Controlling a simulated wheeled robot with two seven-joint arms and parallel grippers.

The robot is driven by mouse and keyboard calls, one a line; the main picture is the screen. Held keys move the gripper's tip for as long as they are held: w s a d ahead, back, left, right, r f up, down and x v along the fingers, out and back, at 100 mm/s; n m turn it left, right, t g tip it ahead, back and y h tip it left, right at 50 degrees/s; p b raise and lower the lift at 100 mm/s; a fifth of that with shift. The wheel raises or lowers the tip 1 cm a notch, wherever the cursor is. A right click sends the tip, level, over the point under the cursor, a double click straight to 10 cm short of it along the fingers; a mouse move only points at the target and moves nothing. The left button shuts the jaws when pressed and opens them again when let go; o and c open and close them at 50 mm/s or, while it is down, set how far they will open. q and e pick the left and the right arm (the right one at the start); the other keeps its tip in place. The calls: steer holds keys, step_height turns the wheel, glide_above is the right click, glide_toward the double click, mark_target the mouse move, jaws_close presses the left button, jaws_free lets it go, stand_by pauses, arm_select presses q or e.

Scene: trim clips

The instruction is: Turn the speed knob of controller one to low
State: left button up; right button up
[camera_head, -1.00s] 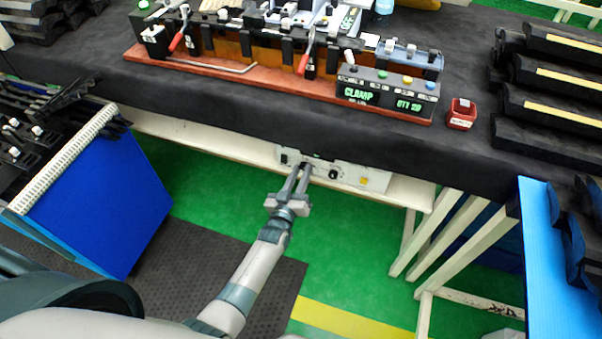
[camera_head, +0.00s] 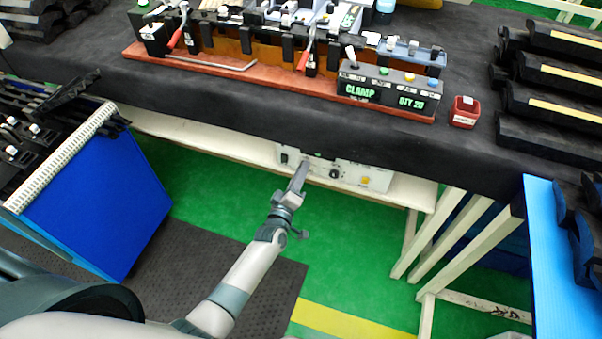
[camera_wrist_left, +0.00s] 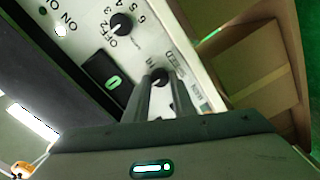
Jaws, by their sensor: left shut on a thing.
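A pale controller panel (camera_head: 376,178) sits under the front edge of the bench, partly hidden by the bench cover and my left gripper (camera_head: 303,167). In the left wrist view the panel (camera_wrist_left: 188,60) tilts across the picture. The black speed knob (camera_wrist_left: 160,76), beside printed SPEED lettering, sits between the tips of my left gripper (camera_wrist_left: 157,88), which is shut on it. A second black knob (camera_wrist_left: 122,24) with numbers around it and a dark switch (camera_wrist_left: 108,80) with a green mark are nearby. The knob's pointer is hidden. My right gripper is not in view.
The dark bench (camera_head: 220,105) overhangs the panel. On it stand a red-brown fixture base (camera_head: 205,68), a CLAMP display (camera_head: 390,93) and a small red box (camera_head: 464,111). A blue bin (camera_head: 105,205) is at left, white bench legs (camera_head: 430,235) at right. Green floor is open below.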

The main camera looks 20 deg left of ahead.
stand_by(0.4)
arm_select(q)
steer(key=o, duration=1.1)
steer(key=shift+c, duration=0.2)
steer(key=shift+s, duration=0.1)
steer(key=s+b, duration=0.1)
steer(key=s, duration=1.6)
steer(key=shift+s+a+r, duration=0.15)
steer(key=shift+a+r, duration=0.05)
steer(key=shift+a, duration=0.15)
steer(key=s+d+f+m+g+h, duration=0.1)
steer(key=s+d+f+m+g, duration=0.2)
steer(key=f, duration=0.7)
steer(key=s+f+m+g+h, duration=0.1)
steer(key=s+f+m+g, duration=0.4)
steer(key=f, duration=0.6)
steer(key=s+a+f+m+g+y, duration=0.1)
steer(key=s+f+m+g, duration=0.3)
steer(key=s+f, duration=0.8)
steer(key=a+m, duration=0.1)
steer(key=m, duration=0.1)
steer(key=shift+s+f+m, duration=0.2)
steer(key=shift+s+m, duration=0.1)
